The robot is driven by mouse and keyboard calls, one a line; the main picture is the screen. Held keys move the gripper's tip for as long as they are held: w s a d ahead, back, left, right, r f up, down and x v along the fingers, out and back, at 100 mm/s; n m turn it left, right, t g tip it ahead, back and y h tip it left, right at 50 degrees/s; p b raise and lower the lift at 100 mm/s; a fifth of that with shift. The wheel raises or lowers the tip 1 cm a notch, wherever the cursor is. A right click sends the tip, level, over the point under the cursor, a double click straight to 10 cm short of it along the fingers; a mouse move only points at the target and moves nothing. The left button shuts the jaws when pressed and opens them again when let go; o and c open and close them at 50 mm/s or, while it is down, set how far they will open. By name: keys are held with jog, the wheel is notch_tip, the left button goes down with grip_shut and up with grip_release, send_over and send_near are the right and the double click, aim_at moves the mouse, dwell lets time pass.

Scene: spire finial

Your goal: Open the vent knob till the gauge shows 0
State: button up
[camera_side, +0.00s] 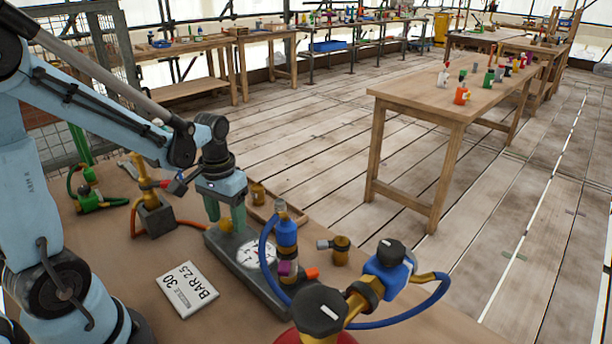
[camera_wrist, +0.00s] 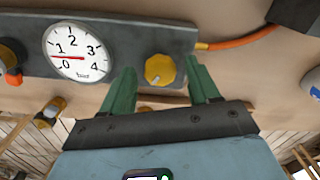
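The yellow vent knob (camera_wrist: 160,70) sits on a dark grey panel (camera_wrist: 200,37), with a pale pointer line on its face. A round white gauge (camera_wrist: 79,50), numbered 0 to 4 bar, is left of the knob in the wrist view. Its red needle points left, between 0 and 1. My gripper (camera_wrist: 161,66) has two green fingers, spread apart on either side of the knob, with gaps visible. In the side view, my gripper (camera_side: 225,217) is low over the knob (camera_side: 226,227). Contact cannot be told.
A blue bottle-like fitting (camera_side: 286,235) stands beside the gauge, with a blue hose (camera_side: 397,317) nearby. A card (camera_side: 187,289) reading "NOZZLE 30 BAR 2.5" lies in front of the panel. A brass fitting with orange hose (camera_side: 155,215) stands left.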

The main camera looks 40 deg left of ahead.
aim_at(227, 221)
dwell(0.3)
notch_tip(227, 221, up, 12)
dwell(0.8)
jog(key=s+d+f+m+t, duration=0.1)
jog(key=d+f+m+t, duration=0.2)
jog(key=d+t, duration=0.4)
jog(key=d, duration=0.2)
jog(key=shift+d+f, duration=0.15)
jog(key=shift+d, duration=0.15)
